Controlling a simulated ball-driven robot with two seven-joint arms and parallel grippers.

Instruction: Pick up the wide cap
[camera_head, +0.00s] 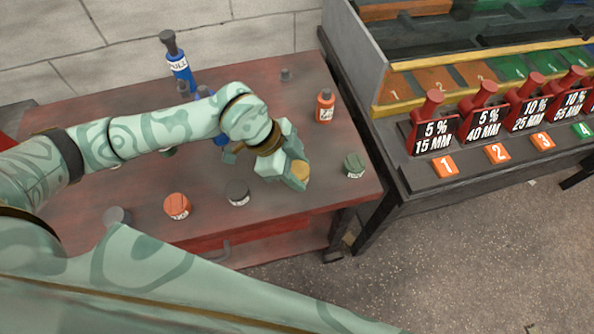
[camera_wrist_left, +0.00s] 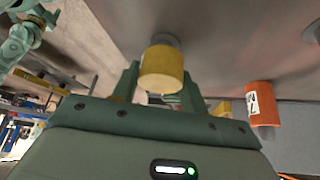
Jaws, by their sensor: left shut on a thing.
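My left gripper (camera_head: 297,178) is shut on a yellow cap (camera_head: 300,170) above the front right part of the red bench. In the left wrist view the yellow cap (camera_wrist_left: 161,69) sits between the fingers of my left gripper (camera_wrist_left: 158,92), and a small grey round piece shows just behind it. Other short round pieces stand on the bench: an orange one (camera_head: 177,206), a black one (camera_head: 237,192), a green one (camera_head: 354,166) and a grey one (camera_head: 117,215). I cannot tell by label which is the wide cap. My right gripper is not in view.
The red bench (camera_head: 270,215) has a blue bottle (camera_head: 179,66) at the back and an orange bottle (camera_head: 325,105) at the right. A small grey knob (camera_head: 285,75) stands near the back. A rack with numbered red stands (camera_head: 432,125) is to the right.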

